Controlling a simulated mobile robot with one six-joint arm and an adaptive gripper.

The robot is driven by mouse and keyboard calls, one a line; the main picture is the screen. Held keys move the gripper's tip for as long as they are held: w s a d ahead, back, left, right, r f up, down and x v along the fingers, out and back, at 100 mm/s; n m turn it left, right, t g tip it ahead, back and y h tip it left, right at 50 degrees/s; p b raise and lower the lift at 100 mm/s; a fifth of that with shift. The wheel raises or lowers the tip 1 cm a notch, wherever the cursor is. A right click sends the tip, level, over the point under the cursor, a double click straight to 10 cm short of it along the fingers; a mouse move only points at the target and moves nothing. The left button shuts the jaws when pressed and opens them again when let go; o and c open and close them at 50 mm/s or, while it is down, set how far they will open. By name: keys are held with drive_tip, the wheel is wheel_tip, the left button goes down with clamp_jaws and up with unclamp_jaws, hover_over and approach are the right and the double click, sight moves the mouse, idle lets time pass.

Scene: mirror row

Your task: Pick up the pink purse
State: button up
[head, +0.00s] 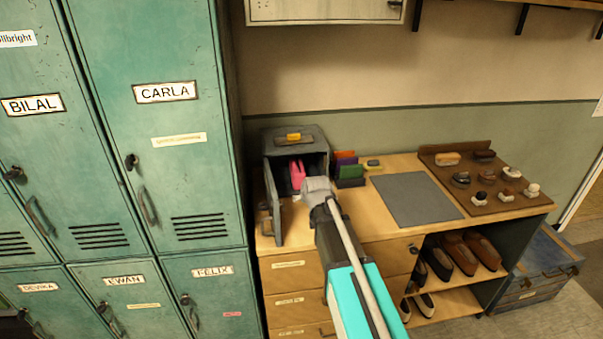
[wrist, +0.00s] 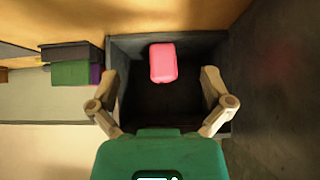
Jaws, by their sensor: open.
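The pink purse (head: 297,174) stands inside a small dark grey box (head: 306,137) on the left end of the wooden counter. The box's door hangs open to the left. In the wrist view the purse (wrist: 162,62) lies ahead, between and beyond the two fingers, toward the upper side of the box's opening (wrist: 120,44). My gripper (wrist: 162,92) is open and empty, at the box's opening and apart from the purse. In the head view my arm hides the gripper's fingertips and part of the opening.
The open box door (head: 272,204) stands close to my gripper. Several coloured upright items (head: 349,172) stand right of the box. A grey mat (head: 417,199) lies bare, with a brown board (head: 470,190) of brushes and knobs beyond. Green lockers (head: 165,130) rise at left.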

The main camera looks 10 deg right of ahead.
sight(298, 166)
drive_tip(key=w+r+t, duration=0.3)
drive_tip(key=w+r, duration=0.2)
drive_tip(key=w, duration=0.4)
drive_tip(key=shift+w+r+t, duration=0.2)
drive_tip(key=shift+t, duration=0.2)
drive_tip(key=b+x, duration=0.3)
drive_tip(key=x, duration=0.5)
drive_tip(key=shift+d+f, duration=0.1)
drive_tip(key=shift+w+f+b, duration=0.1)
drive_tip(key=shift+w+b, duration=0.15)
drive_tip(key=shift+b, duration=0.1)
drive_tip(key=shift+w, duration=0.1)
drive_tip(key=shift+b+x, duration=1.15)
drive_tip(key=shift+x, duration=1.4)
drive_tip(key=c, duration=1.1)
